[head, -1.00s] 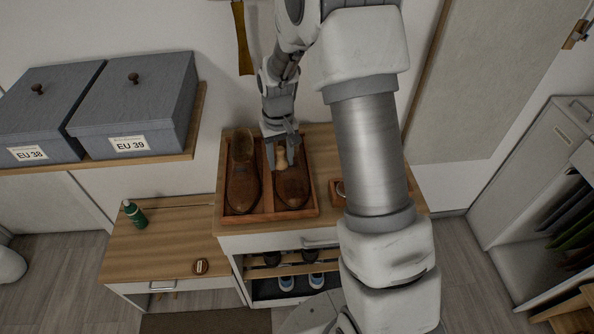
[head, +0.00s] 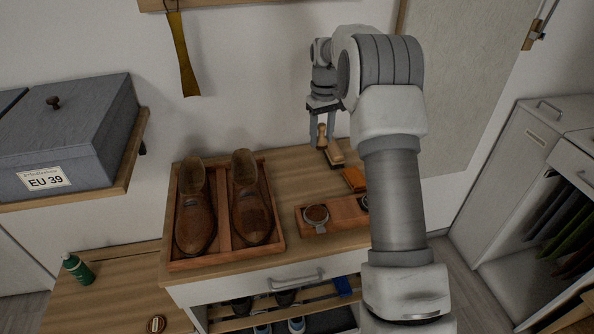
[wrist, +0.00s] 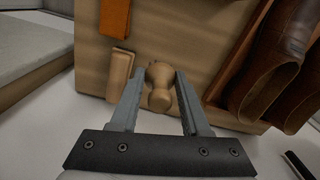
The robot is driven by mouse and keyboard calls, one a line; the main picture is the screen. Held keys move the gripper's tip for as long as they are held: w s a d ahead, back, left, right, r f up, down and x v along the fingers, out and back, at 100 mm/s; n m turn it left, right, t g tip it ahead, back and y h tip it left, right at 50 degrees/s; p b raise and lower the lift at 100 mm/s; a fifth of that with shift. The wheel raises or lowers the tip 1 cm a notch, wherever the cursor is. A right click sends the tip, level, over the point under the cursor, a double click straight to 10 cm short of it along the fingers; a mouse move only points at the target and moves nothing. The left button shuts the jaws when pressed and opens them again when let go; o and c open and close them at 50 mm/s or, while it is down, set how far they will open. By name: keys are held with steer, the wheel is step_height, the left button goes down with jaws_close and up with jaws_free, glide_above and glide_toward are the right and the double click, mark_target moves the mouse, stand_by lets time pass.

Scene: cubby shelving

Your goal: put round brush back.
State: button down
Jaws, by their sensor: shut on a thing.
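The round brush (head: 322,135) has a light wooden knob handle and is held between the fingers of my gripper (head: 322,128). It is upright over the back of the wooden cabinet top. In the wrist view, its knob (wrist: 158,85) sits between the two fingers of my gripper (wrist: 158,95). Its bristles are hidden, and I cannot tell whether it touches the top. A pale wooden block brush (head: 336,153) lies close beside it, and shows left of the knob in the wrist view (wrist: 120,70).
An orange-brown block (head: 354,179) and a wooden holder (head: 345,209) with a round tin (head: 316,214) lie in front. A shoe tray (head: 222,240) with two brown shoes (head: 252,215) stands to the left. The wall is close behind. Bare cabinet top (head: 292,180) lies between.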

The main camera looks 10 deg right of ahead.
steer(key=shift+w+f, duration=0.2)
steer(key=w+a+f, duration=0.2)
steer(key=a, duration=0.1)
steer(key=w+a+f, duration=0.2)
steer(key=a, duration=0.1)
steer(key=w+a+f, duration=0.2)
steer(key=a, duration=0.1)
steer(key=shift+w+f, duration=0.2)
steer(key=shift+f, duration=2.1)
steer(key=shift+f, duration=0.2)
steer(key=shift+c, duration=1.9)
jaws_free()
